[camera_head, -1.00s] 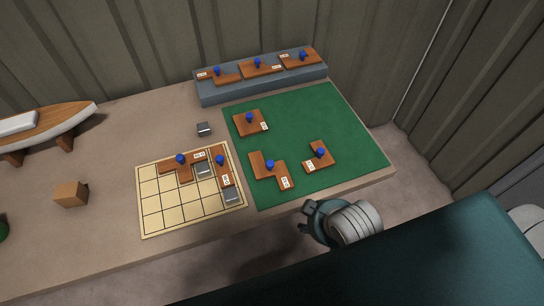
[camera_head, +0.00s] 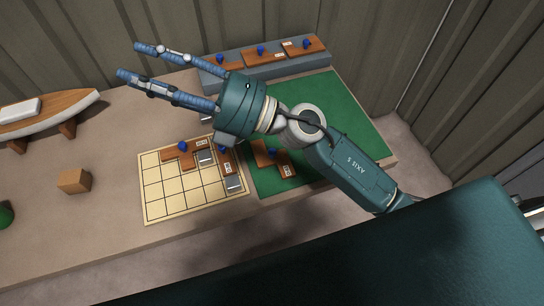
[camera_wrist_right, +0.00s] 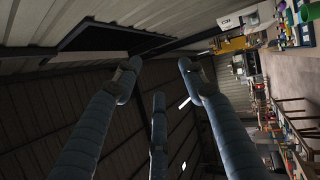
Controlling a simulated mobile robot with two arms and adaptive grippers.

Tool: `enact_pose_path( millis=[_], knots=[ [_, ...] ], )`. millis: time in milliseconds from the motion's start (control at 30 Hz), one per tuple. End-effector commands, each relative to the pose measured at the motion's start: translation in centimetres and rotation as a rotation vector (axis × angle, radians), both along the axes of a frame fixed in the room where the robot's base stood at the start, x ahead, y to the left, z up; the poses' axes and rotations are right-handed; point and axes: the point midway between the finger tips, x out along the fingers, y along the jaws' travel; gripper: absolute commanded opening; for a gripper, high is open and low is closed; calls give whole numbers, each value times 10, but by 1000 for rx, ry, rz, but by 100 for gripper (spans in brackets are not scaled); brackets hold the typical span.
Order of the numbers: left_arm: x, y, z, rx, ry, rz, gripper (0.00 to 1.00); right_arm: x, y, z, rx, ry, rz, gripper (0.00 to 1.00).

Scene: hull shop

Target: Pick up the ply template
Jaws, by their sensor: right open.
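Several brown wooden templates with blue knobs and white labels are in the head view; I cannot tell which is the ply template. An angular one (camera_head: 187,160) and another partly covered one (camera_head: 227,169) lie on the gridded board (camera_head: 160,207). One (camera_head: 267,158) lies on the green mat (camera_head: 345,108), partly behind my right arm. Three more sit on the grey ledge at the back, including one at its right end (camera_head: 312,47). My right gripper (camera_head: 128,60) is open and empty, raised over the table's back left. Its spread fingers also show in the right wrist view (camera_wrist_right: 158,75). My left gripper is not in view.
A model boat (camera_head: 50,112) on a stand is at the left, with a wooden block (camera_head: 74,181) in front of it. The grey ledge (camera_head: 285,72) runs along the back by the wall. The table between boat and board is mostly clear.

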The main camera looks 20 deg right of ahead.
Motion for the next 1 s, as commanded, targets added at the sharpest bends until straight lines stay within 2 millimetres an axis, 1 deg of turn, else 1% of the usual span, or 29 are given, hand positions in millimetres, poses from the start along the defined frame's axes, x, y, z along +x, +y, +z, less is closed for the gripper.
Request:
enact_pose_path(
  millis=[33,67,100,133,167,200,267,300,367,400,467,500,600,633,700,733,1000],
  knots=[
    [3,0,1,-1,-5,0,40,-17,22,-18,-152,-91,93,42],
    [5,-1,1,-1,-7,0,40,-27,32,-34,-251,-137,149,42],
    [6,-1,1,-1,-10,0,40,-38,41,-60,-389,-190,218,42],
    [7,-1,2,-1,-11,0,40,-44,42,-82,-497,-224,265,42],
    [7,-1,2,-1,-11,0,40,-47,40,-105,-609,-250,309,42],
    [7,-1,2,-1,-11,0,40,-48,32,-137,-763,-278,359,42],
    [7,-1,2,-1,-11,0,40,-42,5,-181,-998,-295,418,42],
    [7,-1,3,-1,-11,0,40,-34,-19,-207,-1153,-289,444,42],
    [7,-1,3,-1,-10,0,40,-19,-62,-235,-1369,-265,465,42],
    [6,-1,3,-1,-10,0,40,-9,-91,-247,-1498,-237,469,42],
    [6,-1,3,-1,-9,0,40,5,-133,-257,-1666,-188,463,42],
    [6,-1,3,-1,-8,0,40,11,-158,-260,-1755,-154,455,42],
    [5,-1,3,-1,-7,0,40,22,-201,-259,-1907,-84,434,42],
    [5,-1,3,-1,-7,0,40,23,-209,-259,-1933,-70,431,42],
    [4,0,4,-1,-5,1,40,25,-220,-260,-1970,-46,424,42],
    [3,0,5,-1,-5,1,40,26,-222,-263,-1977,-42,424,42],
    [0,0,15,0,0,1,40,29,-220,-303,-1977,-39,427,42]
  ],
)
